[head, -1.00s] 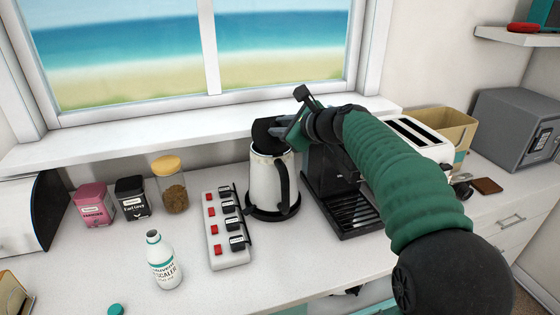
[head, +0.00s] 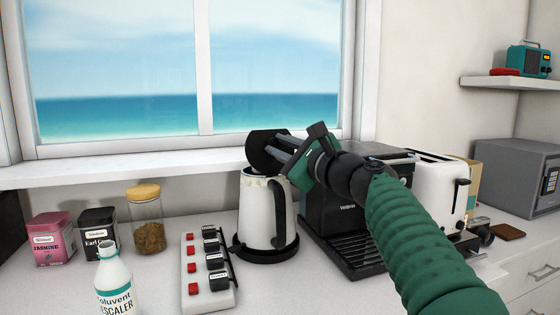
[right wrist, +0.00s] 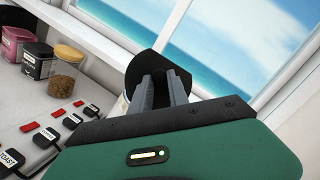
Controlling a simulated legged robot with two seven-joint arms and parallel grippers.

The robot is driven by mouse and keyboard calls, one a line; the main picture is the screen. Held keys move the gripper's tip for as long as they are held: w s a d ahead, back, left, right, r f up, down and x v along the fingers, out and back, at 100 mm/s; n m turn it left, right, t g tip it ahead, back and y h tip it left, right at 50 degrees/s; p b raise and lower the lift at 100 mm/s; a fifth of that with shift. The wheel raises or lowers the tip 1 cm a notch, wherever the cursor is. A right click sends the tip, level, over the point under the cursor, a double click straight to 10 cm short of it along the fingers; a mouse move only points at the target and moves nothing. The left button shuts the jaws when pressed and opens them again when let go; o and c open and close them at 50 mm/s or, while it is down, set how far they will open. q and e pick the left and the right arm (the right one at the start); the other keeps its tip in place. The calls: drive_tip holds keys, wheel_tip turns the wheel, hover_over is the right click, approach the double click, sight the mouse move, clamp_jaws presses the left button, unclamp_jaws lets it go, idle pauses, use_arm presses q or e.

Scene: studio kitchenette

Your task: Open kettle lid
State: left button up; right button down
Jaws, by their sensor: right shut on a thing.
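The white kettle (head: 262,215) with a black handle stands upright on its black base beside the coffee machine. Its black lid (head: 264,150) is raised and tilted up above the kettle's rim. My right gripper (head: 284,152) is at the lid from the right, its fingers shut on it. The lid also shows in the right wrist view (right wrist: 146,66), right at the tips of the two grey fingers (right wrist: 161,84). Most of the kettle is hidden there behind my gripper. My left gripper is not in view.
A power strip (head: 208,270) with red switches lies left of the kettle. A descaler bottle (head: 115,283), a glass jar (head: 146,220) and two tins stand further left. The black coffee machine (head: 345,215) and white toaster (head: 437,190) stand close on the right. The window sill (head: 120,171) runs behind.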

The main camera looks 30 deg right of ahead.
drive_tip(key=shift+r, duration=0.1)
drive_tip(key=c, duration=1.3)
unclamp_jaws()
drive_tip(key=shift+o, duration=0.2)
drive_tip(key=shift+s, duration=0.4)
drive_tip(key=s+f+b, duration=0.1)
drive_tip(key=s+b, duration=0.4)
drive_tip(key=s, duration=1.1)
drive_tip(key=shift+d+f+b, duration=0.3)
drive_tip(key=shift+f, duration=0.05)
drive_tip(key=shift+w, duration=0.1)
